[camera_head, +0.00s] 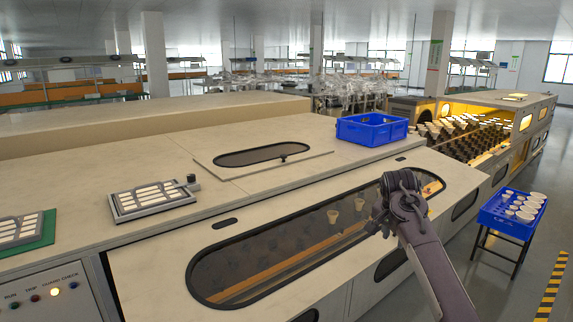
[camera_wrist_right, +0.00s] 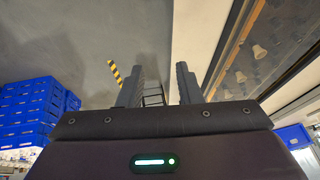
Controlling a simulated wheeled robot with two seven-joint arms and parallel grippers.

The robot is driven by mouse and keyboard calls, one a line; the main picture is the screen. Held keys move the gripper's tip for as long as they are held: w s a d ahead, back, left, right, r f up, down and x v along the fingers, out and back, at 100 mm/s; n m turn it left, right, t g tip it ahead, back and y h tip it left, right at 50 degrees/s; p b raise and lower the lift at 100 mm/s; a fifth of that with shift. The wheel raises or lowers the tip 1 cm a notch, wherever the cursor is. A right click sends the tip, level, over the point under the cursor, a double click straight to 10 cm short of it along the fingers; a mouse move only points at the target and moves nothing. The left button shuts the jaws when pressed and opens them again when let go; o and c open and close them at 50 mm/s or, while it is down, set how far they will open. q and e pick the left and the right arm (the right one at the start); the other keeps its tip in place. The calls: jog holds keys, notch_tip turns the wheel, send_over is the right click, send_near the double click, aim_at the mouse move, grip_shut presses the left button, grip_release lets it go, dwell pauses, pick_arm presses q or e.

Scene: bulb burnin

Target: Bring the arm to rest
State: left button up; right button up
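My right arm comes in from the lower right in the head view. Its gripper (camera_head: 381,222) hangs in front of the long window of the bench, near the window's right part. In the right wrist view the two dark fingers of this gripper (camera_wrist_right: 160,85) stand apart with nothing held between them. Beyond them are grey floor and a pale bench edge. My left arm and left gripper are not in view.
The pale bench (camera_head: 150,245) has a long dark window (camera_head: 290,255) with bulbs behind it. A blue crate (camera_head: 371,130) stands on top. A blue tray table (camera_head: 507,221) with pale cups stands at the right, near floor striping (camera_head: 551,285). Blue stacked crates (camera_wrist_right: 30,110) show in the wrist view.

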jog(key=s+a+f+n+y, duration=0.1)
jog(key=s+a+f+n, duration=0.15)
jog(key=s+f, duration=0.55)
jog(key=s+a+f+n, duration=0.2)
jog(key=s+f+n, duration=0.2)
jog(key=s+f, duration=0.45)
jog(key=s+a+f+n+y, duration=0.1)
jog(key=s+a+n, duration=0.15)
jog(key=s, duration=0.95)
jog(key=s+a+f+n+y, duration=0.1)
jog(key=s+n, duration=0.2)
jog(key=s, duration=1)
notch_tip(320, 180, down, 33)
jog(key=s+g+b, duration=0.2)
jog(key=s, duration=0.1)
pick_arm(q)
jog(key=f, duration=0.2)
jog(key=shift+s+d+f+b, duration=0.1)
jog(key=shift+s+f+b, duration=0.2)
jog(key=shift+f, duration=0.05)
pick_arm(e)
jog(key=s+d+f, duration=0.2)
jog(key=s+f, duration=0.6)
jog(key=s, duration=0.1)
jog(key=s+d+f+g, duration=0.1)
jog(key=s+f, duration=0.8)
jog(key=shift+s+d+f+n, duration=0.2)
jog(key=shift+s+d+n, duration=0.1)
jog(key=shift+d, duration=0.05)
